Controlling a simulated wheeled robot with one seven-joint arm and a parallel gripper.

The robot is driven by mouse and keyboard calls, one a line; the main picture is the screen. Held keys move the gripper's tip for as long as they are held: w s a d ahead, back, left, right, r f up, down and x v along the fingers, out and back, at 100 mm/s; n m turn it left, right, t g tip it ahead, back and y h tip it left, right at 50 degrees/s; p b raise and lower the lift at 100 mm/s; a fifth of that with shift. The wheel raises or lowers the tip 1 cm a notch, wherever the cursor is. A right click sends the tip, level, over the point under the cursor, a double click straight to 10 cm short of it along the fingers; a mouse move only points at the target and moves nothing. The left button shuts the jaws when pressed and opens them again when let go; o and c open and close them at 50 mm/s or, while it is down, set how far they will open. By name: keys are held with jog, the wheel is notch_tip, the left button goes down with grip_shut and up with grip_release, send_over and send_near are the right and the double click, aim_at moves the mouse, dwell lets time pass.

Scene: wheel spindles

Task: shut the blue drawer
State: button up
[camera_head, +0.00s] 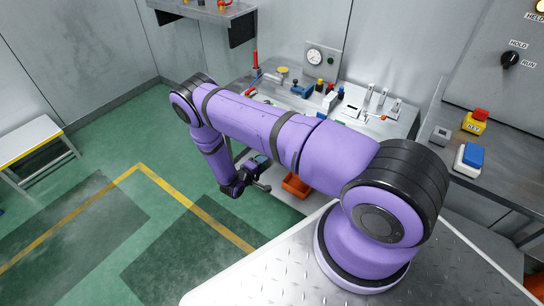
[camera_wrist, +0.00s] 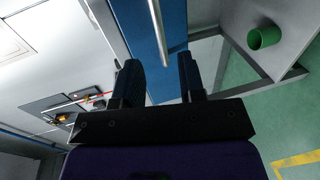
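The blue drawer (camera_wrist: 175,22) fills the upper middle of the wrist view as a blue panel. A long pale bar handle (camera_wrist: 156,28) runs along it. My gripper (camera_wrist: 160,64) is open, with its two dark fingers apart. The near end of the bar appears between the fingers; I cannot tell whether they touch it. In the head view my gripper (camera_head: 259,178) is low beside the workbench, and my arm hides most of the bench front. How far the drawer stands out cannot be told.
The workbench (camera_head: 384,128) carries a gauge (camera_head: 315,57), levers and small coloured parts. An orange bin (camera_head: 296,186) is low under it. A green cylinder (camera_wrist: 264,38) sits on a grey surface near the drawer. Open green floor (camera_head: 110,150) lies to the left.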

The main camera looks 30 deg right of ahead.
jog(key=x, duration=0.8)
grip_shut()
